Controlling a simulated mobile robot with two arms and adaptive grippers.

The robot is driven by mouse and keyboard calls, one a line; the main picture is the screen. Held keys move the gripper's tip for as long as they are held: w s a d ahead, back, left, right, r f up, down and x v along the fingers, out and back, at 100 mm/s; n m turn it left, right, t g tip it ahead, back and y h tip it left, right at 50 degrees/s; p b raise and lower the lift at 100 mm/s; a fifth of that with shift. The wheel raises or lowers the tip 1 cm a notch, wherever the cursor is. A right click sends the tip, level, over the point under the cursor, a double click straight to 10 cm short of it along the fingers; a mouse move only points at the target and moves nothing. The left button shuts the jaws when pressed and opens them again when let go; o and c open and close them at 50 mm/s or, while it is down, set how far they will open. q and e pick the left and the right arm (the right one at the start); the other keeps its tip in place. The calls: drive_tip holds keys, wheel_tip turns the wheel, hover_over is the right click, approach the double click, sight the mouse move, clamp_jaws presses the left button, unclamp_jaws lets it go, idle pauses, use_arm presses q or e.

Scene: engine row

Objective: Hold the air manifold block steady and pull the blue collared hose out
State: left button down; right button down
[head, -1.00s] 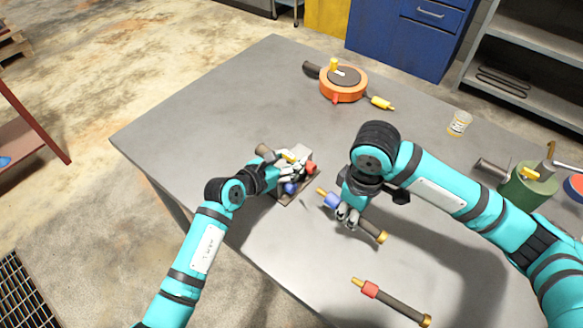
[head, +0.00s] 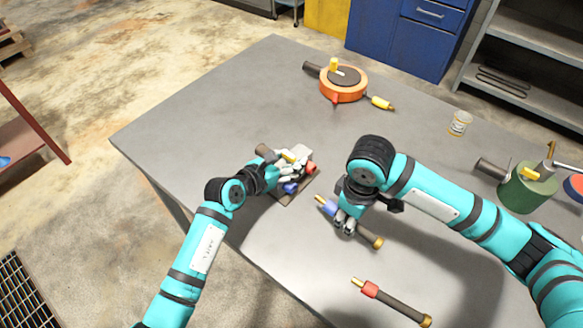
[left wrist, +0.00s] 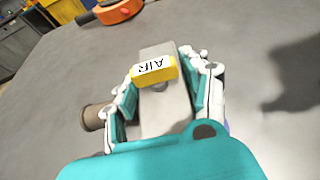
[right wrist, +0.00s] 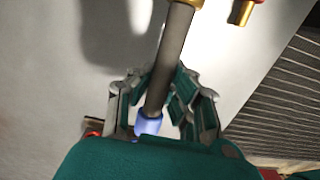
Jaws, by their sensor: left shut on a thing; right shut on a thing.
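The grey air manifold block (head: 304,154) stands on the table with a red port on its right and a blue port in front. Its yellow AIR label (left wrist: 154,70) shows in the left wrist view. My left gripper (head: 284,167) is shut on the block (left wrist: 162,120), with a finger on each side. My right gripper (head: 346,222) is shut on the dark blue-collared hose (right wrist: 172,58). The hose is apart from the block, to its lower right. In the head view its blue collar (head: 328,208) and brass tip point toward the block. Whether it touches the table is unclear.
A red-collared hose (head: 392,301) lies near the table's front edge. An orange round device (head: 343,90) stands at the back. A small jar (head: 460,123) and a green cylinder (head: 528,190) are at the right. The table's left part is clear.

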sight(345, 235)
drive_tip(key=shift+f, duration=2.5)
drive_tip(key=c, duration=1.5)
unclamp_jaws()
drive_tip(key=shift+r, duration=0.25)
clamp_jaws()
